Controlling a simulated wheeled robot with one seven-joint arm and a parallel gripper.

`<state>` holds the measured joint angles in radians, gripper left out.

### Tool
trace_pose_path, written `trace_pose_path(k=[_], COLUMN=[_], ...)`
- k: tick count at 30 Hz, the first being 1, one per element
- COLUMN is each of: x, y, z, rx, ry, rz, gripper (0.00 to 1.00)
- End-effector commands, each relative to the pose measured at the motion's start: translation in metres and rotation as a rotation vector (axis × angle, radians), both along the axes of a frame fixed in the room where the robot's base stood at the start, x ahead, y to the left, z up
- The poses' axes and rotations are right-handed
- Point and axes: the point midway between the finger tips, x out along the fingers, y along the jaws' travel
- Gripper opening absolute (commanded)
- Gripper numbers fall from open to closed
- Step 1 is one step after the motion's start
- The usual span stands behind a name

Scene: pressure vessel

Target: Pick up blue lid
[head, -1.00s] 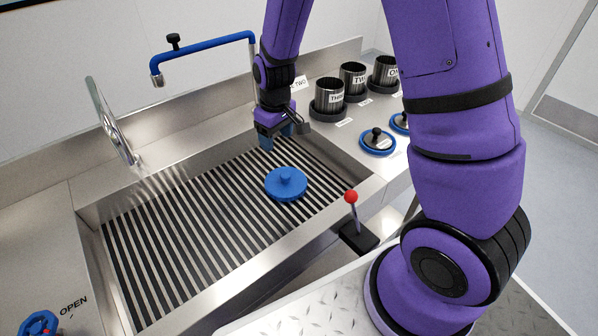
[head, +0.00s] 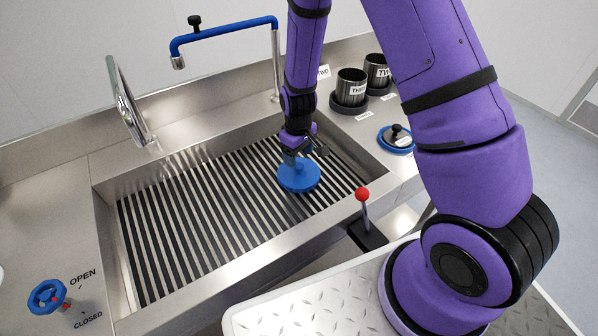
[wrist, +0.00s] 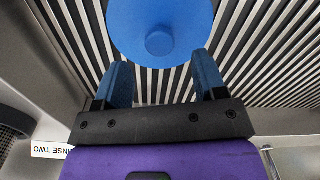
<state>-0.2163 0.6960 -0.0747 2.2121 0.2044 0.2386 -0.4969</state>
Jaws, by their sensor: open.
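The blue lid (head: 299,176) is a round disc with a knob on top, lying flat on the slatted rack of the sink. It also shows in the wrist view (wrist: 160,25), its knob near the middle of the picture, just ahead of the fingertips. My gripper (head: 296,157) hangs over the far side of the lid. In the wrist view my gripper (wrist: 159,75) has its two blue fingers apart and nothing between them; the knob lies beyond the tips, between their lines. Whether a finger touches the lid I cannot tell.
The metal sink (head: 150,318) has raised walls around the slatted rack. A red-knobbed lever (head: 362,195) stands at the front edge. A blue faucet (head: 225,33) rises behind. Labelled cups (head: 351,88) and another blue-rimmed lid (head: 397,138) stand right. A blue valve (head: 47,296) is front left.

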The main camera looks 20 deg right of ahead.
Motion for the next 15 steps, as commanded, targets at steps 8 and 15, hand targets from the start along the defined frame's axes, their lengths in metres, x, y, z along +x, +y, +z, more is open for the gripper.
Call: trace_pose_path(k=[8,15], x=[-0.003,-0.002], y=[-0.001,-0.001], z=[-0.036,-0.042], rx=[0.000,0.000], ry=[0.002,0.001], rz=[0.000,0.001], gripper=[0.65,0.65])
